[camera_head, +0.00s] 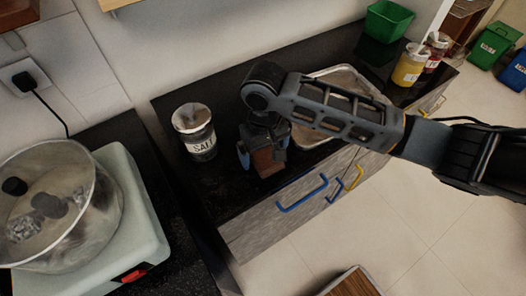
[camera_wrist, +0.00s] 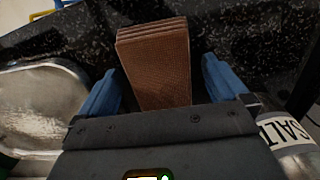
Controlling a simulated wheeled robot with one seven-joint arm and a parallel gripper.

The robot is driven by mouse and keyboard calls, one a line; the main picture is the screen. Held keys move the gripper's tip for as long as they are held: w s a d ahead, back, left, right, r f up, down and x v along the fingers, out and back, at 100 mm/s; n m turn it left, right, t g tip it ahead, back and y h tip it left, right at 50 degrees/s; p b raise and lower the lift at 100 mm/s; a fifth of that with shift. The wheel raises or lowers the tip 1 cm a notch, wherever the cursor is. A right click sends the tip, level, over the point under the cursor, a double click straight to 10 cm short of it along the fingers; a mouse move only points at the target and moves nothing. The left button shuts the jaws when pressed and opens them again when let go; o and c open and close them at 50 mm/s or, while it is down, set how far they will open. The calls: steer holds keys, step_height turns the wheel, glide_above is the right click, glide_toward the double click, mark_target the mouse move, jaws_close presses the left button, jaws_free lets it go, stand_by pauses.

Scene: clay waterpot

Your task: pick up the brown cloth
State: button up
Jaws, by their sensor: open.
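The brown cloth (camera_wrist: 155,68) is a folded, layered stack on the black speckled counter. In the wrist view it stands between the two blue fingers of my gripper (camera_wrist: 160,88), with a gap showing on each side. In the head view the cloth (camera_head: 266,161) shows near the counter's front edge, partly hidden by my gripper (camera_head: 262,152), which is above and around it. The gripper is open. The far end of the cloth under the gripper body is hidden.
A salt jar (camera_head: 195,132) stands close on the left, and a metal tray (camera_head: 349,75) lies on the right, partly behind my arm. A pot (camera_head: 62,215) sits on a white stove (camera_head: 133,222). Yellow and red jars (camera_head: 409,68) and a green bin (camera_head: 388,20) stand farther right.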

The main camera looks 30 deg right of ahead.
mark_target(267, 150)
steer(key=c, duration=1)
steer(key=shift+r, duration=0.1)
steer(key=shift+r, duration=0.45)
steer(key=r, duration=0.1)
steer(key=d+r, duration=0.1)
steer(key=r, duration=0.1)
steer(key=shift+r+b, duration=0.2)
steer(key=shift+b, duration=0.2)
steer(key=s+d+r, duration=0.1)
steer(key=d+r, duration=0.1)
steer(key=d, duration=0.1)
steer(key=s+d+r, duration=0.1)
steer(key=d+r, duration=0.1)
steer(key=d, duration=0.1)
steer(key=s+d+r+b, duration=0.1)
steer(key=d+r, duration=0.1)
steer(key=d, duration=0.2)
steer(key=shift+d+r, duration=0.1)
steer(key=shift+r, duration=0.2)
